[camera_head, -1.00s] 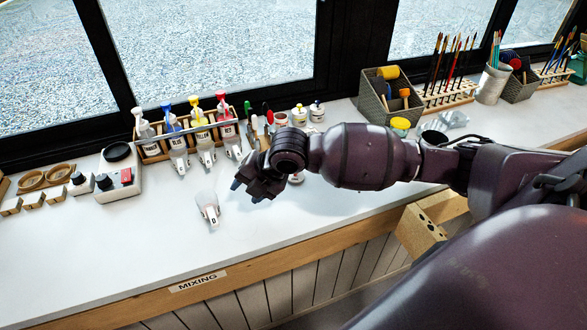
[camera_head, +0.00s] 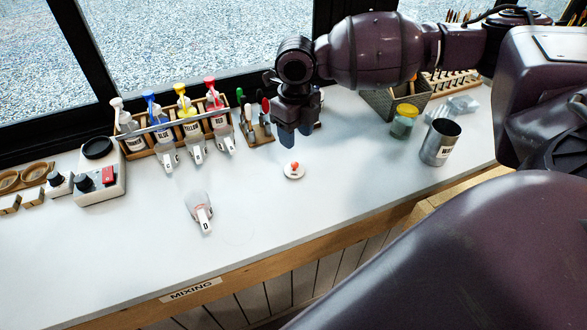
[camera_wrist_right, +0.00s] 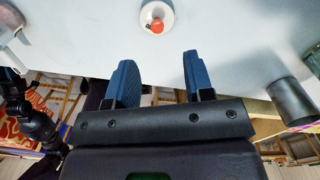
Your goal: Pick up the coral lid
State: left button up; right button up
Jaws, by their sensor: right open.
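The coral lid (camera_head: 294,170) is a small white disc with a coral knob, lying on the white counter (camera_head: 250,255) right of the middle. It also shows at the top of the right wrist view (camera_wrist_right: 157,17), beyond the fingertips and between their lines. My right gripper (camera_head: 294,143) points down just behind the lid in the head view, with blue fingers. In the right wrist view its two fingers (camera_wrist_right: 157,62) stand apart with nothing between them.
A metal can (camera_head: 440,142) and a yellow-green jar (camera_head: 403,122) stand to the right. A bottle rack (camera_head: 178,130) is at the back left. The counter in front of the lid is clear.

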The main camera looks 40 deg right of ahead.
aim_at(295, 163)
jog(key=f, duration=0.4)
jog(key=f+b, duration=0.1)
jog(key=f, duration=0.3)
jog(key=shift+a+f, duration=0.2)
jog(key=shift+f, duration=0.2)
jog(key=shift+r, duration=0.1)
grip_shut()
